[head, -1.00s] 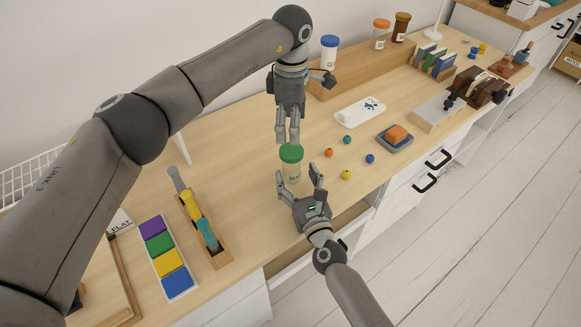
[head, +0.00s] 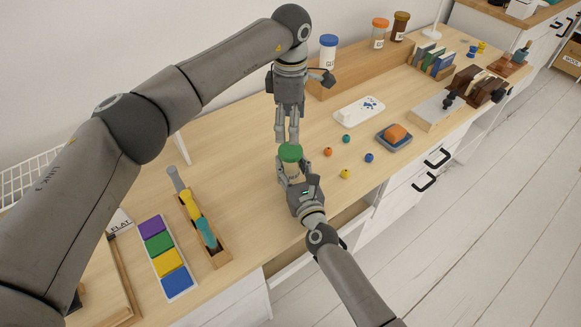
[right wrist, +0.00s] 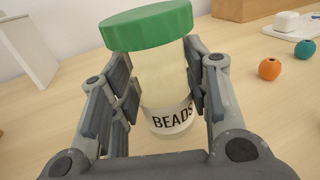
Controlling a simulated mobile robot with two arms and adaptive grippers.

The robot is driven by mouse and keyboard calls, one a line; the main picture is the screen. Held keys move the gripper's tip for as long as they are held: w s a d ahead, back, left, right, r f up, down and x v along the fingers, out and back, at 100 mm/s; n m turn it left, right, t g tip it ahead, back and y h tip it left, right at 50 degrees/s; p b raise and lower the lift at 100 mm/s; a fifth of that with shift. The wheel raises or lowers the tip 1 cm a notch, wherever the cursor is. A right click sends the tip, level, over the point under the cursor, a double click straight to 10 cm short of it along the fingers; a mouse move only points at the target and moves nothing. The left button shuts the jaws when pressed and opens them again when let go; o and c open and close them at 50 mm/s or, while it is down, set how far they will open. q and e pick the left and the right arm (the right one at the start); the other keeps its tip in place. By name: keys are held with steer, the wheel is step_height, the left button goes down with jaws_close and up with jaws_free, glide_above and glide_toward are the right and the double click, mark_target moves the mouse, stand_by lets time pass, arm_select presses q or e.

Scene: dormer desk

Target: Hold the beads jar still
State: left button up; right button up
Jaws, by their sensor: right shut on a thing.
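The beads jar (head: 290,168) is a clear jar with a green lid and a white BEADS label. It stands upright on the wooden desk, and it fills the middle of the right wrist view (right wrist: 162,80). My right gripper (head: 293,174) is shut on the jar's body, one finger on each side, below the lid, as the right wrist view shows (right wrist: 165,90). My left gripper (head: 287,138) points down just above the green lid. Its fingers are close together, and I cannot tell whether they are open or touching the lid.
Loose beads, such as an orange one (head: 328,152) and a yellow one (head: 346,174), lie right of the jar. A wooden marker holder (head: 218,252) and a colour-block tray (head: 166,262) stand left.

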mark_target(291, 150)
jaws_close()
arm_select(q)
steer(key=m, duration=0.4)
steer(key=shift+m, duration=0.3)
steer(key=m, duration=0.4)
steer(key=shift+f, duration=4.05)
